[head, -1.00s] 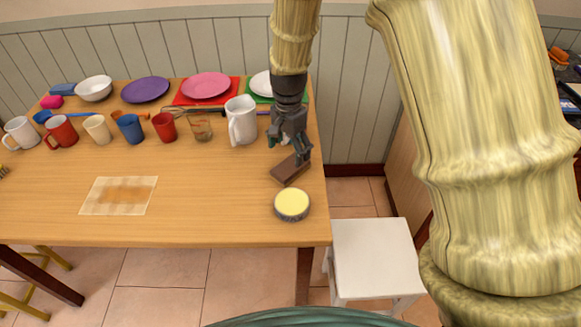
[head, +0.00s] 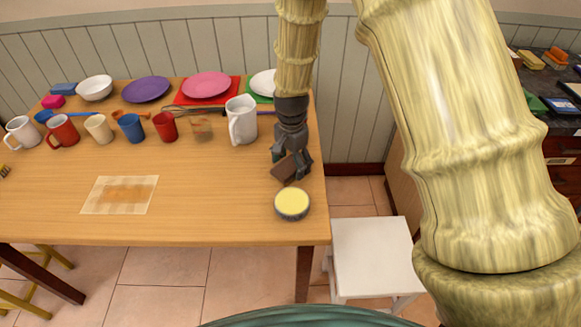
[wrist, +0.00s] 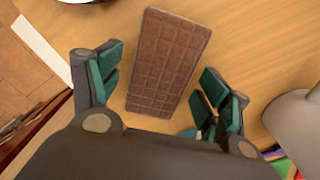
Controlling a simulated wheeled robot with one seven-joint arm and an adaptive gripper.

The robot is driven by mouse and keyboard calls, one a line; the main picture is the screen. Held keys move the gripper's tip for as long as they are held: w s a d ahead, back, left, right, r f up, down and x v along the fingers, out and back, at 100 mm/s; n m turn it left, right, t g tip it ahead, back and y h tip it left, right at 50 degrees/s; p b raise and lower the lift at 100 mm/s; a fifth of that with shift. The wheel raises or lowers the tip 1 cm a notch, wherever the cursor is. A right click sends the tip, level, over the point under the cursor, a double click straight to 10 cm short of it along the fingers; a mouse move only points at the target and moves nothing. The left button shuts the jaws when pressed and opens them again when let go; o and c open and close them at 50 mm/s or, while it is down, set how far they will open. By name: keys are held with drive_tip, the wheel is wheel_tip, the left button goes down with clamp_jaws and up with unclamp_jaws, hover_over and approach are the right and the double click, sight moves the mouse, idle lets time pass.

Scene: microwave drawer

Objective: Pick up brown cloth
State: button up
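A flat brown rectangular piece (head: 283,173) with a grid pattern lies near the table's right edge; it looks like the brown cloth, though also like a chocolate bar. My gripper (head: 292,167) is over it and partly hides it in the head view. In the wrist view, the brown piece (wrist: 168,65) lies between the spread green-padded fingers of my gripper (wrist: 160,63), slightly tilted, with gaps on both sides. My gripper is open and empty. A tan checkered cloth (head: 93,197) with a brown middle lies flat at the left.
A round tin with a yellow top (head: 292,204) stands just in front of the brown piece. A white pitcher (head: 242,122) stands behind and left, beside a row of cups. Plates (head: 146,89) line the back. The table's middle front is clear. A white stool (head: 370,255) stands at right.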

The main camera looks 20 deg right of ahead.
sight(291, 165)
drive_tip(key=c, duration=0.7)
drive_tip(key=shift+c, duration=0.2)
drive_tip(key=shift+r, duration=0.45)
wheel_tip(291, 165, up, 3)
drive_tip(key=shift+s+a+f, duration=0.1)
drive_tip(key=shift+s+f, duration=0.05)
drive_tip(key=s+a, duration=0.2)
drive_tip(key=s, duration=0.2)
drive_tip(key=s+a+r+b, duration=0.1)
drive_tip(key=s+a, duration=0.2)
drive_tip(key=s, duration=0.2)
drive_tip(key=s+a, duration=0.3)
drive_tip(key=s, duration=0.1)
drive_tip(key=shift+s+a+r+b, duration=0.1)
drive_tip(key=shift+s+r+b, duration=0.1)
drive_tip(key=shift+b, duration=0.15)
drive_tip(key=o, duration=0.4)
drive_tip(key=c, duration=0.3)
